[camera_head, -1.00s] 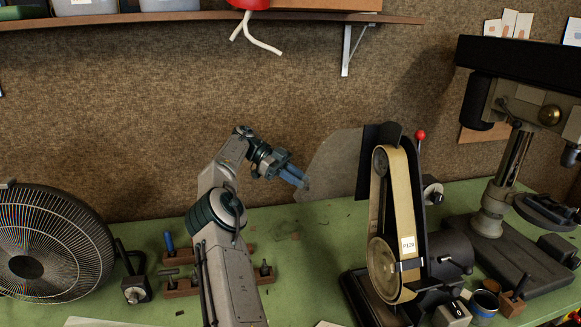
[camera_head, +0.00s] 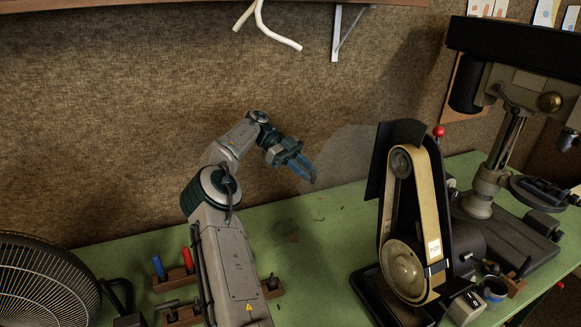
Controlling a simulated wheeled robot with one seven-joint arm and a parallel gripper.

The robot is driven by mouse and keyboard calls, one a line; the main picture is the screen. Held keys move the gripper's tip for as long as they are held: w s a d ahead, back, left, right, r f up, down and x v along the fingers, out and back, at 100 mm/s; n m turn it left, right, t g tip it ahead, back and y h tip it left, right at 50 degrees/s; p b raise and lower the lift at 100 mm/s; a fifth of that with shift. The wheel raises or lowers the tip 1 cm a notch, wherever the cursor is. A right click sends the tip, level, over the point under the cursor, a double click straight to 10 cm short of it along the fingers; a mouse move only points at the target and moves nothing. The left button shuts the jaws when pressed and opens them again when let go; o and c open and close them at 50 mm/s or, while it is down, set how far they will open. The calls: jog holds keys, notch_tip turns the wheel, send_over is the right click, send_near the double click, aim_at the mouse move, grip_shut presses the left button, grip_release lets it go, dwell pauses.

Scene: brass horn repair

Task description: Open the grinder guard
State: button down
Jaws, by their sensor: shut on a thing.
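The belt grinder (camera_head: 428,200) stands on the green bench, with a tan belt running over an upper and a lower wheel. Its guard (camera_head: 348,155) is a thin, see-through greyish panel. It extends to the left from the grinder's black upper plate (camera_head: 379,165), out to the side of the belt, whose face is uncovered. My gripper (camera_head: 311,174), with blue fingers, is at the guard's outer left edge and shut on it. The exact contact at the fingertips is small and hard to make out.
A fan (camera_head: 40,285) stands at lower left, near a wooden tool rack (camera_head: 176,279). A drill press (camera_head: 500,150) stands right of the grinder. A shelf bracket (camera_head: 345,35) and white forked piece (camera_head: 265,25) hang above. The bench between my arm and the grinder is mostly clear.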

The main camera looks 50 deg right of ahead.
jog(key=shift+s+f, duration=0.35)
jog(key=shift+s, duration=0.25)
jog(key=c, duration=1.5)
grip_release()
jog(key=shift+o, duration=1.3)
jog(key=shift+s+d+y, duration=0.25)
jog(key=shift+s+y, duration=0.05)
jog(key=shift+s, duration=0.2)
jog(key=shift+s+a+r, duration=0.2)
jog(key=shift+a, duration=0.05)
jog(key=shift+w+d+f, duration=0.15)
jog(key=shift+w, duration=0.4)
